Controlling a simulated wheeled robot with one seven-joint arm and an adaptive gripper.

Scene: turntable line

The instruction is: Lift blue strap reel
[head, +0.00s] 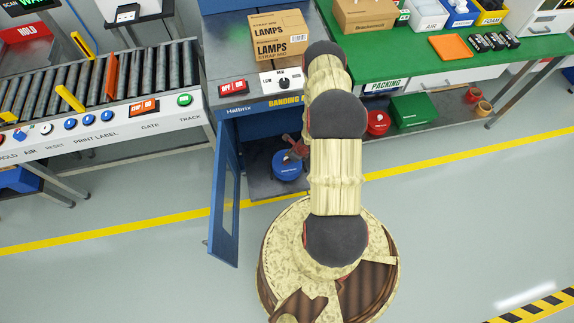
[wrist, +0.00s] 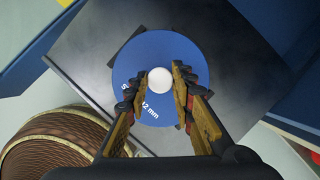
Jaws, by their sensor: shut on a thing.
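The blue strap reel (head: 287,168) is in the open lower compartment of the blue banding machine (head: 253,128). In the wrist view the reel (wrist: 190,52) is a blue disc with white lettering and a white central hub (wrist: 160,80). My gripper (wrist: 161,76) is above the disc, its two fingers closed on opposite sides of the hub. In the head view my gripper (head: 297,149) is small and partly hidden by my arm. I cannot tell whether the reel touches the dark compartment floor (wrist: 100,52).
The blue door (head: 225,195) stands open left of the compartment. A red reel (head: 377,123) and a green box (head: 413,110) sit on the shelf under the packing bench to the right. A roller conveyor (head: 100,85) is at left. The front floor is clear.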

